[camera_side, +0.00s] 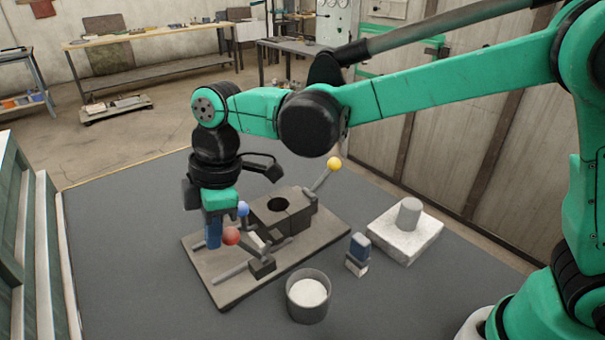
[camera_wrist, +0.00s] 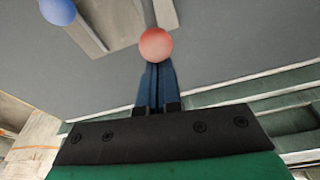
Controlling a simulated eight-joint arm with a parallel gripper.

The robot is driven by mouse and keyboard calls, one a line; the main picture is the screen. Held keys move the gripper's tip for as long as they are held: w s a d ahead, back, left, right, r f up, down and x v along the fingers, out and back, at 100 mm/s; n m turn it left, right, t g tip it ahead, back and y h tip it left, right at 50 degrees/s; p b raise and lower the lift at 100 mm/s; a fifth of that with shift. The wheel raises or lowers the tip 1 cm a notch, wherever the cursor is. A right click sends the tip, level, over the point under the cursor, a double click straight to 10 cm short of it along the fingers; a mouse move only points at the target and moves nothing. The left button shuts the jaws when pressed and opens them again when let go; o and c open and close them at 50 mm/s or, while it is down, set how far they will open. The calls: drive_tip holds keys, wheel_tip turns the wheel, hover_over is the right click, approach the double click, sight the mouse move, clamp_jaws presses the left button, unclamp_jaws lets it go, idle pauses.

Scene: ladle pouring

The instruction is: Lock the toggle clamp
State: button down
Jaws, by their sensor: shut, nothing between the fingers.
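A dark clamp (camera_side: 262,267) with a lever ending in a red ball knob (camera_side: 231,236) sits on the near part of a grey-brown base plate (camera_side: 222,292); it looks like the toggle clamp. The lever leans up and left. My gripper (camera_side: 213,243), with blue fingers, points down over the plate's left part, just left of the red knob, shut and empty. In the wrist view the red knob (camera_wrist: 156,44) appears right at the tips of the closed fingers (camera_wrist: 156,66); I cannot tell whether they touch. The clamp's lower parts are largely out of the wrist view.
A blue ball knob (camera_side: 243,209) stands close beside my gripper. A dark block (camera_side: 284,203) with a round hole and a yellow-knobbed lever (camera_side: 334,163) is behind. A cup with white contents (camera_side: 308,295), a small blue-topped item (camera_side: 358,254) and a white block (camera_side: 404,234) stand right.

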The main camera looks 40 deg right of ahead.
drive_tip(key=shift+d+r+y, duration=0.15)
drive_tip(key=shift+d+y, duration=0.1)
drive_tip(key=shift+y, duration=0.05)
drive_tip(key=shift+d+r+y, duration=0.35)
drive_tip(key=shift+d+y, duration=0.5)
drive_tip(key=shift+y, duration=0.05)
drive_tip(key=d+y, duration=0.7)
drive_tip(key=d, duration=0.1)
drive_tip(key=shift+s, duration=0.15)
drive_tip(key=shift+d+f, duration=0.1)
drive_tip(key=shift+d, duration=0.05)
